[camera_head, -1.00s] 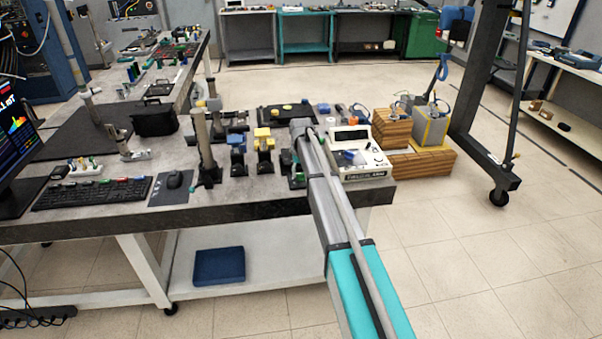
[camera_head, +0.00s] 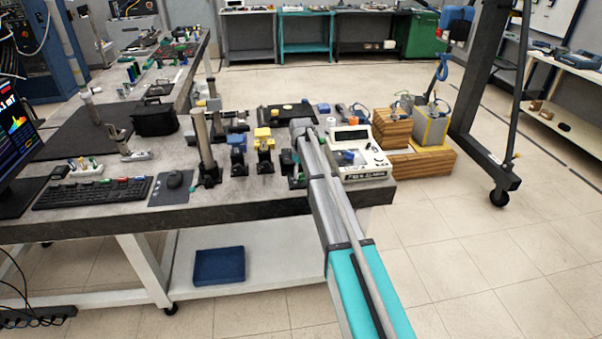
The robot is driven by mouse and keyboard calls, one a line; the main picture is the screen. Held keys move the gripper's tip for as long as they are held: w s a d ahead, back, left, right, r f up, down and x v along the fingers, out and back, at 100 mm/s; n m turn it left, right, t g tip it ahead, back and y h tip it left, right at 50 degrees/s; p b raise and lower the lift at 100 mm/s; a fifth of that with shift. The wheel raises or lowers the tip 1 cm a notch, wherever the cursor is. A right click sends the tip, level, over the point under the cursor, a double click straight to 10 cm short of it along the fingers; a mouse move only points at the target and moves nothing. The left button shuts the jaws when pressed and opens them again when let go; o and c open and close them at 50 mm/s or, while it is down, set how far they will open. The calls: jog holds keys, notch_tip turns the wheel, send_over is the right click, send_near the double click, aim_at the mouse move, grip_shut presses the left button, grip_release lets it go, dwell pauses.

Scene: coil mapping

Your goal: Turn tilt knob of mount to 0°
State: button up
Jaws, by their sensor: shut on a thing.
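My arm reaches from the bottom right to the table, and my gripper (camera_head: 295,172) is at its far end, low over the tabletop and largely covered by the arm. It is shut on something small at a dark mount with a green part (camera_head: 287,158). The tilt knob itself is too small and too hidden to make out, and its angle cannot be read. A mount with a blue top (camera_head: 237,140) and a mount with a yellow top (camera_head: 263,138) stand upright just left of my gripper, apart from it.
A white meter (camera_head: 357,155) stands close right of my arm. Wooden blocks (camera_head: 420,162) stand beyond the table's right end.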

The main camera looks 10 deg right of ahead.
jog(key=shift+s, duration=0.1)
jog(key=o, duration=1.1)
jog(key=shift+o, duration=0.2)
jog(key=shift+m, duration=0.4)
